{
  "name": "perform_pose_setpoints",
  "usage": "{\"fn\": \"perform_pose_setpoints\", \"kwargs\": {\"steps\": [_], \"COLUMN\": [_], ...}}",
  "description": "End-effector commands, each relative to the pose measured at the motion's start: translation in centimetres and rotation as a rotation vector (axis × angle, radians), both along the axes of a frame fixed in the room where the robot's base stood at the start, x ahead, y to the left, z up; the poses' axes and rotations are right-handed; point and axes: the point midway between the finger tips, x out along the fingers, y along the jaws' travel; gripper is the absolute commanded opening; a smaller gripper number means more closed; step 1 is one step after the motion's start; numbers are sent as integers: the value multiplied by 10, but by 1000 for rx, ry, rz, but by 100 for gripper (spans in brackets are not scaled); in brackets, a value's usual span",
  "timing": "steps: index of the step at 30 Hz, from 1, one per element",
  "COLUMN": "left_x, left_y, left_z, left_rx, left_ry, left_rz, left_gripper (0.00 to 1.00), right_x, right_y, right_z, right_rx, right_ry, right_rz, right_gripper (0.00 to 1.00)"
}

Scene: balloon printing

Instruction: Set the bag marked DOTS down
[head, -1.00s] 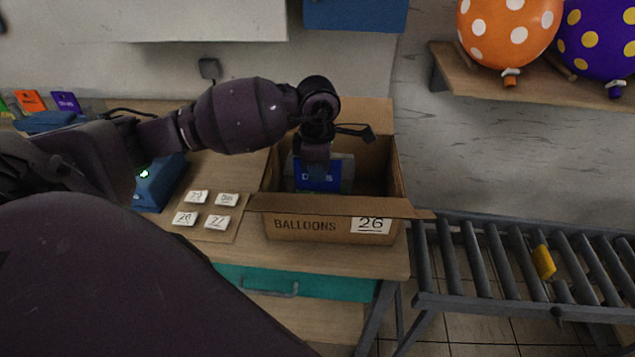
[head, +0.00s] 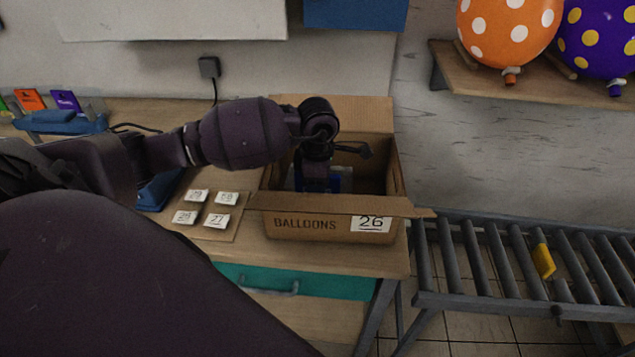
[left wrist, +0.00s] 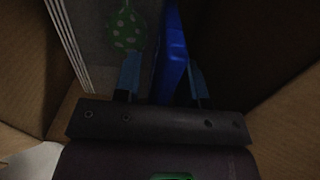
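The blue-topped bag (head: 346,182) is low inside the open cardboard box (head: 333,235), which is marked BALLOONS and 26. My left gripper (head: 316,188) reaches down into the box and hides most of the bag, including its lettering. In the left wrist view, the bag's blue header (left wrist: 172,55) stands tilted between the two fingers of the left gripper (left wrist: 163,82). The fingers are apart, with a gap between the left finger and the header. A grey surface with a green dotted balloon (left wrist: 125,28) shows beside it. My right gripper is not in view.
Several numbered cards (head: 217,220) lie on a board left of the box. A roller conveyor (head: 470,250) stands right of the table. Dotted balloons (head: 510,30) sit on a wall shelf. The box's cardboard walls (left wrist: 285,110) close in around the gripper.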

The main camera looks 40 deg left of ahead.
Motion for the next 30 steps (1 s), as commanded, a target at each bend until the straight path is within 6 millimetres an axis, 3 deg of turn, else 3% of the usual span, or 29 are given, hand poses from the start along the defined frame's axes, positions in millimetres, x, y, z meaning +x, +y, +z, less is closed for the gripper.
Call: {"fn": "perform_pose_setpoints", "kwargs": {"steps": [11,24,30], "left_x": [1,1,0], "left_y": [0,0,0], "left_z": [8,87,113], "left_rx": [1,3,1], "left_ry": [-2,-4,-2], "left_rz": [0,-2,0], "left_gripper": [38,38,38], "right_x": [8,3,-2], "right_y": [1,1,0], "right_z": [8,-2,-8], "right_rx": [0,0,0], "right_ry": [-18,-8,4], "right_rz": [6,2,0], "right_gripper": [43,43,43]}}
